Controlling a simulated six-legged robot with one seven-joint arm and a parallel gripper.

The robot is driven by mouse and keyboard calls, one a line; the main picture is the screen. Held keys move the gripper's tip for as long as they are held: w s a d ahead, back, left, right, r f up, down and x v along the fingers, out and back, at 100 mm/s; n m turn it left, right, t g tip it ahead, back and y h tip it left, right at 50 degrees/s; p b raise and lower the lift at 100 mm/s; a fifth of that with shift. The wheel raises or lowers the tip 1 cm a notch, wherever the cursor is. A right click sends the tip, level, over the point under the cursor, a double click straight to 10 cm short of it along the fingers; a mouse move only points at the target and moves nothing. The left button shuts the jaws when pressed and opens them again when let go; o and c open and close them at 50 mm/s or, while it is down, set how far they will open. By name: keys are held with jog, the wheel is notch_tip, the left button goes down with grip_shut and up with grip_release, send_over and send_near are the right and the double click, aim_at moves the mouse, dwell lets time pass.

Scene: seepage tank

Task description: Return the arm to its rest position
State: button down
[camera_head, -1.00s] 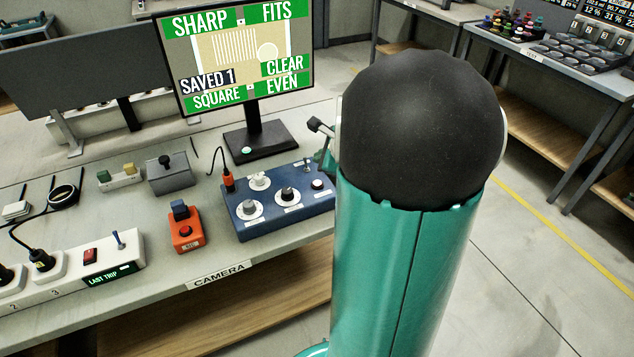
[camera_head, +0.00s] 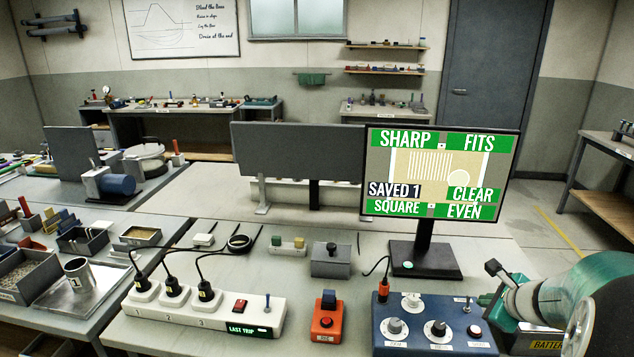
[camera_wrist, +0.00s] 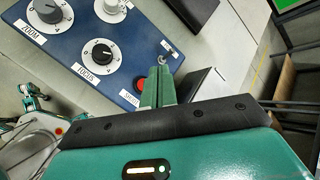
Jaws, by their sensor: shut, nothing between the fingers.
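My gripper (camera_wrist: 158,75) shows in the wrist view as two green fingers side by side, shut and empty. They point over the lower right edge of the blue control box (camera_wrist: 95,50), near its red button (camera_wrist: 142,84). I cannot tell their height above it. In the head view my green arm (camera_head: 600,285) fills the lower right corner, beside the right end of the blue box (camera_head: 390,345). The gripper's fingertips are not clear in that view.
A monitor (camera_head: 436,172) reading "SAVED 1" stands behind the box. Left of the box are an orange switch box (camera_head: 326,322), a grey box (camera_head: 331,262) and a white power strip (camera_head: 210,312) with several plugs. A battery box (camera_head: 535,342) lies below my arm.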

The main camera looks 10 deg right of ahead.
jog(key=s+a+r+n+g+y, duration=0.15)
jog(key=a+r+n, duration=0.25)
jog(key=a+n, duration=0.5)
jog(key=s+a+r+n+g+y, duration=0.1)
jog(key=s+a+r+n+y, duration=0.3)
jog(key=a, duration=0.9)
jog(key=s+a+r+n+g+h, duration=0.1)
jog(key=s+a+n+h, duration=0.4)
jog(key=n, duration=0.9)
jog(key=shift+s+a, duration=1.7)
jog(key=shift+s, duration=0.85)
jog(key=shift+r, duration=0.1)
